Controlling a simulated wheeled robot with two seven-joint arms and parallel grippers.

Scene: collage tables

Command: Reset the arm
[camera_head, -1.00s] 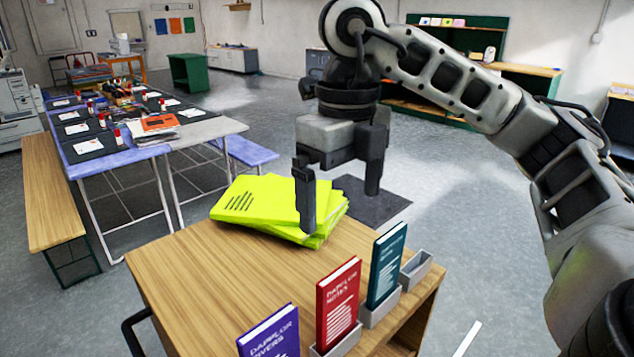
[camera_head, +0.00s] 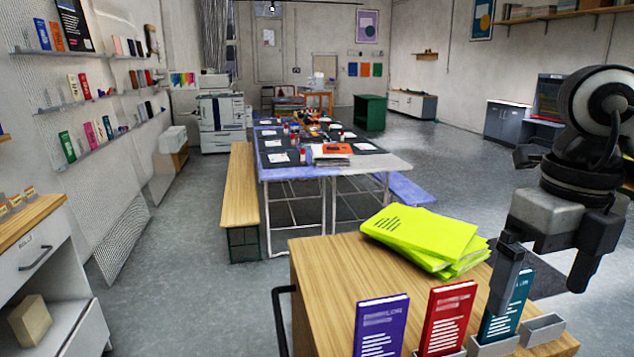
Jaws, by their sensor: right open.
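My right gripper (camera_head: 546,280) is at the right of the head view. It is open and empty, with its fingers pointing down. Its left finger overlaps part of the teal book (camera_head: 508,307) in the picture; I cannot tell whether they touch. The other finger hangs to the right, over the floor in the picture. My left gripper is not in view.
A wooden desk (camera_head: 325,275) fills the front. It bears a stack of yellow-green books (camera_head: 425,232), a purple book (camera_head: 381,325), a red book (camera_head: 447,318) and an empty grey holder (camera_head: 543,329). A long table and bench (camera_head: 240,190) stand behind.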

